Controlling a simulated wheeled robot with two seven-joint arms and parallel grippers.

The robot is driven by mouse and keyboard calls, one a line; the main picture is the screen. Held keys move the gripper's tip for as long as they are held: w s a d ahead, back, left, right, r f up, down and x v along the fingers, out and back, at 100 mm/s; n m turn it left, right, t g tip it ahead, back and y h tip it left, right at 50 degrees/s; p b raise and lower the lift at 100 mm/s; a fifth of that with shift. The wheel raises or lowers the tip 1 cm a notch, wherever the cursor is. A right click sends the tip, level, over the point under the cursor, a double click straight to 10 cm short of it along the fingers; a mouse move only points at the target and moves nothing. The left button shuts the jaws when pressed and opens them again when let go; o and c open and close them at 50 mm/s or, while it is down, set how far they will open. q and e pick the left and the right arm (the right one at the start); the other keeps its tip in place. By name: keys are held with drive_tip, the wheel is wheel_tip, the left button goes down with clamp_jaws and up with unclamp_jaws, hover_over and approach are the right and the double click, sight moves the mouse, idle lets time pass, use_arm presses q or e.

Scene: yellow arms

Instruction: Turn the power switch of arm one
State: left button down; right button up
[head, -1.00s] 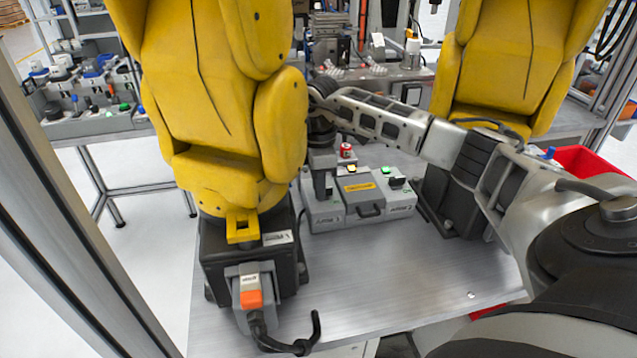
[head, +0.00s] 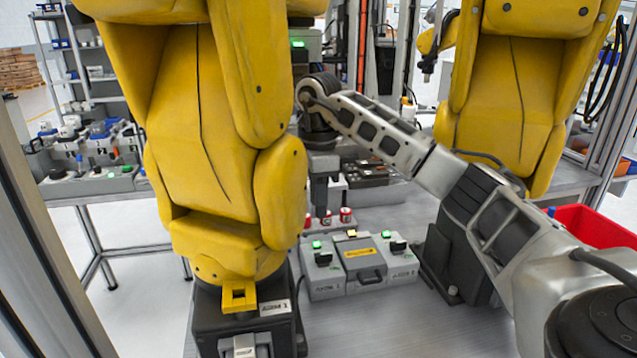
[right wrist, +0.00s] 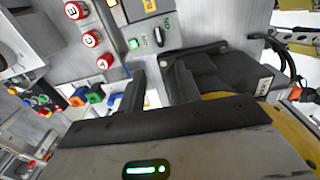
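The left yellow arm (head: 200,130) stands on a black base whose label (head: 275,308) seems to read ARM 1. Beside it is a grey control box (head: 323,283) with a black switch (head: 322,259) and a lit green light (head: 317,244). In the right wrist view, the switch (right wrist: 158,37) and green light (right wrist: 133,44) lie beyond the fingertips. My right gripper (head: 320,205) points down, above and behind this box, apart from the switch. The wrist view shows its fingers (right wrist: 156,75) apart, with nothing between them. My left gripper is out of view.
A middle box (head: 362,272) has a yellow light; the right box (head: 402,264) has another black switch and green light. A second yellow arm (head: 510,110) and a red bin (head: 590,227) are at right.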

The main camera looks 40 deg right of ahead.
drive_tip(key=shift+r+p, duration=0.4)
drive_tip(key=shift+r, duration=1.55)
drive_tip(key=shift+s+f, duration=0.1)
